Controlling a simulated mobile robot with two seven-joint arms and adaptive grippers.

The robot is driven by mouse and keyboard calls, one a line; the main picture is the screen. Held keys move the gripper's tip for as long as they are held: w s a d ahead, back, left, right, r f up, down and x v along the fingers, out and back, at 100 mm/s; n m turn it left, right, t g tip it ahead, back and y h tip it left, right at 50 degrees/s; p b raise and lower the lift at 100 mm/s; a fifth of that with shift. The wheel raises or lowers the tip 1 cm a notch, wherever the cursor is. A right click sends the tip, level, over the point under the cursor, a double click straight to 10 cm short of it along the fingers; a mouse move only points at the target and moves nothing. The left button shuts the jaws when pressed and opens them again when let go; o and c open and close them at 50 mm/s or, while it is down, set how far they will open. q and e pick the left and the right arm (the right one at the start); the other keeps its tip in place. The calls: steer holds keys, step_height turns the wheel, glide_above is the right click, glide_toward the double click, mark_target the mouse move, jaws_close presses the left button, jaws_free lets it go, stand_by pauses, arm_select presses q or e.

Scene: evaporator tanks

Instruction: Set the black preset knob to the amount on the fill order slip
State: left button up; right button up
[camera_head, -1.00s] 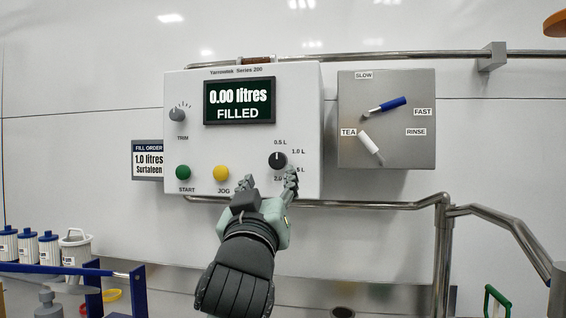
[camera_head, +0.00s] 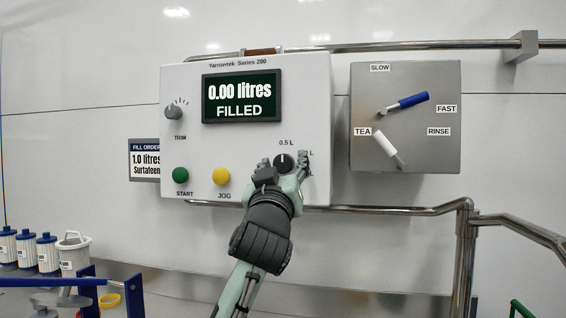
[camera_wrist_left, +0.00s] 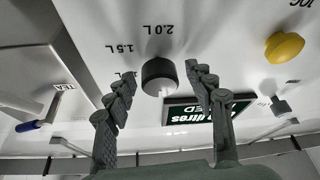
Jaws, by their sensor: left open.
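The black preset knob (camera_head: 285,161) is on the lower right of the white control panel (camera_head: 235,150). Its white mark points up, towards the 0.5 L label; other labels are hidden by my fingers. The fill order slip (camera_head: 145,160) at the panel's left reads 1.0 litres. My left gripper (camera_head: 284,167) is open at the panel, with a finger on each side of the knob. In the left wrist view the knob (camera_wrist_left: 158,77) shows between the spread fingers with gaps on both sides, near the 1.5 L and 2.0 L labels. My right gripper is out of view.
The display (camera_head: 241,98) reads 0.00 litres FILLED. A green START button (camera_head: 180,175), a yellow JOG button (camera_head: 221,176) and a TRIM knob (camera_head: 173,111) share the panel. A grey box (camera_head: 430,130) with blue and white levers hangs to the right. A pipe (camera_head: 400,210) runs below.

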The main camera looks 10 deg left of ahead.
arm_select(q)
steer(key=shift+c, duration=0.4)
steer(key=c, duration=1.1)
steer(key=m+h, duration=0.2)
steer(key=m, duration=0.2)
steer(key=m+h, duration=0.3)
steer(key=m, duration=0.2)
steer(key=shift+a, duration=0.1)
steer(key=m+g+h, duration=0.1)
steer(key=m, duration=0.2)
steer(key=m+h, duration=0.2)
steer(key=m, duration=0.2)
steer(key=shift+g, duration=0.4)
steer(key=shift+m+h, duration=0.3)
steer(key=shift+m, duration=0.2)
steer(key=o, duration=1.2)
